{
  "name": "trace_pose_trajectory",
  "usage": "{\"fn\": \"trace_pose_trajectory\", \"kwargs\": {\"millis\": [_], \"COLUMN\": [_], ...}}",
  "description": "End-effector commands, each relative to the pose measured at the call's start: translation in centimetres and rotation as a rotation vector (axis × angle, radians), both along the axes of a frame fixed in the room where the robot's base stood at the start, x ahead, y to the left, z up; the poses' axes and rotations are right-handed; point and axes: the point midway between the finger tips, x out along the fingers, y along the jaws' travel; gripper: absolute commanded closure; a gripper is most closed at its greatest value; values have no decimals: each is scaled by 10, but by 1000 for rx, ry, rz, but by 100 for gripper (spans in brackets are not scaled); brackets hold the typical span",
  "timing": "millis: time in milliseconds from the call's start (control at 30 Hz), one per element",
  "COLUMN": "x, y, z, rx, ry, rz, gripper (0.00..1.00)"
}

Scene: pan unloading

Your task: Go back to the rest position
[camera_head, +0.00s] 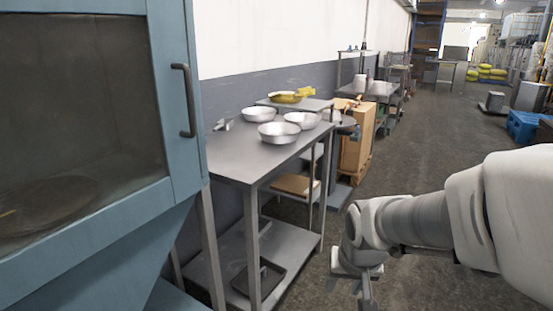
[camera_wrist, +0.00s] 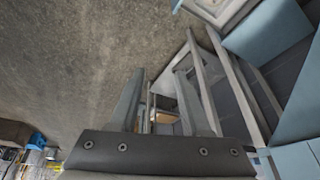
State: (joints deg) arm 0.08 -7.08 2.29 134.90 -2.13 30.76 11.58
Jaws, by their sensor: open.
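My gripper (camera_head: 361,283) hangs at the end of my white and grey arm, in the lower right of the head view. It is over open floor, to the right of the steel table (camera_head: 238,165) and apart from it. In the wrist view my gripper (camera_wrist: 158,92) shows two fingers spread apart with nothing between them. Several metal bowls (camera_head: 279,132) stand on the table, well away from my gripper. A dark flat pan (camera_head: 259,283) lies on the table's lower shelf.
A blue cabinet (camera_head: 190,60) with a closed glass door (camera_head: 75,95) fills the left. A wooden crate (camera_head: 355,150) stands beyond the table. Concrete floor (camera_head: 425,130) is open down the aisle. Blue crates (camera_head: 522,126) stand at the far right.

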Motion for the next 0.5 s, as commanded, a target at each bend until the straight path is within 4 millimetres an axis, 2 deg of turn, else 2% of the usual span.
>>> {"fn": "trace_pose_trajectory", "kwargs": {"millis": [33,200,500], "x": [-9,-44,-107], "y": [-1,-5,-9], "z": [14,46,82], "rx": [-4,-21,-40], "ry": [-18,-49,-100], "rz": [7,40,96], "gripper": [53,53,53]}}
